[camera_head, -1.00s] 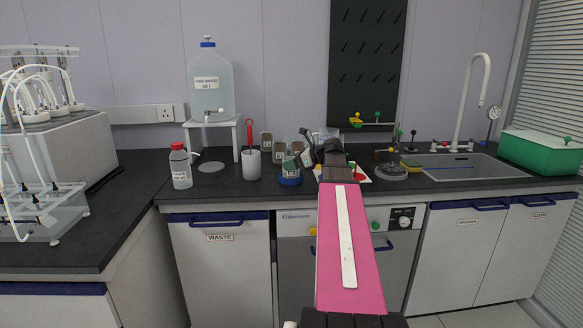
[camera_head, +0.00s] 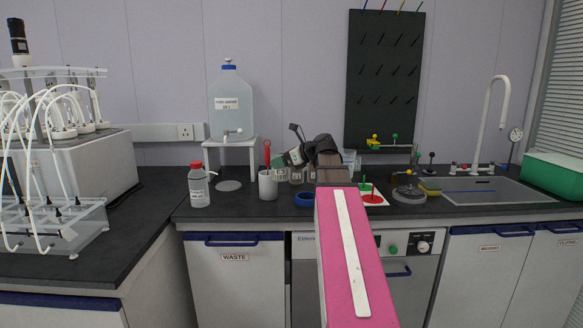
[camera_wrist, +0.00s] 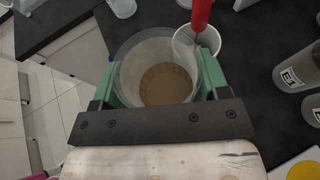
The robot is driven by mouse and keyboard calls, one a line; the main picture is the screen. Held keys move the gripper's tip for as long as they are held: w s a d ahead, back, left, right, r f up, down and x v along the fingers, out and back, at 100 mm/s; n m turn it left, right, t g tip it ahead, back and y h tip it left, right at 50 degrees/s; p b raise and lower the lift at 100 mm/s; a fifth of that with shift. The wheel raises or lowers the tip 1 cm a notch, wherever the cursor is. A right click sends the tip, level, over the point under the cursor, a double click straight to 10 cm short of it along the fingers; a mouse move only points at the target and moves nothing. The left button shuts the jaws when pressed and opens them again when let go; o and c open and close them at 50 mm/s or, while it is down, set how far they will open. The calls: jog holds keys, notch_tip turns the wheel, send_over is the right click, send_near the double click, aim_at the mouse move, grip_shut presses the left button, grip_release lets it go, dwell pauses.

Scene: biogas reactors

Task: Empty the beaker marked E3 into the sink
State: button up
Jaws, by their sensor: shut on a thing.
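My gripper (camera_wrist: 156,88) is shut on a clear beaker (camera_wrist: 124,62), with a green finger on each side of it. The beaker holds brown liquid and looks upright from above. In the head view, the beaker (camera_head: 280,173) is small and partly covered by my gripper, above the counter near a blue ring (camera_head: 305,198). Its marking is not readable. The sink (camera_head: 482,190) is set into the counter at the right, with a tall white tap (camera_head: 490,115) behind it.
A white cup (camera_head: 268,186) with a red-handled tool stands close beside the held beaker. Labelled brown containers (camera_wrist: 298,72) stand right of it in the wrist view. A black weight-like object (camera_head: 408,193) and a yellow sponge (camera_head: 430,186) lie before the sink. A red-capped bottle (camera_head: 198,186) stands left.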

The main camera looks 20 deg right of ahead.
jog(key=shift+a+r, duration=0.25)
jog(key=shift+r, duration=0.15)
notch_tip(320, 180, up, 12)
jog(key=shift+f, duration=0.15)
dwell(0.3)
jog(key=shift+s+a, duration=0.1)
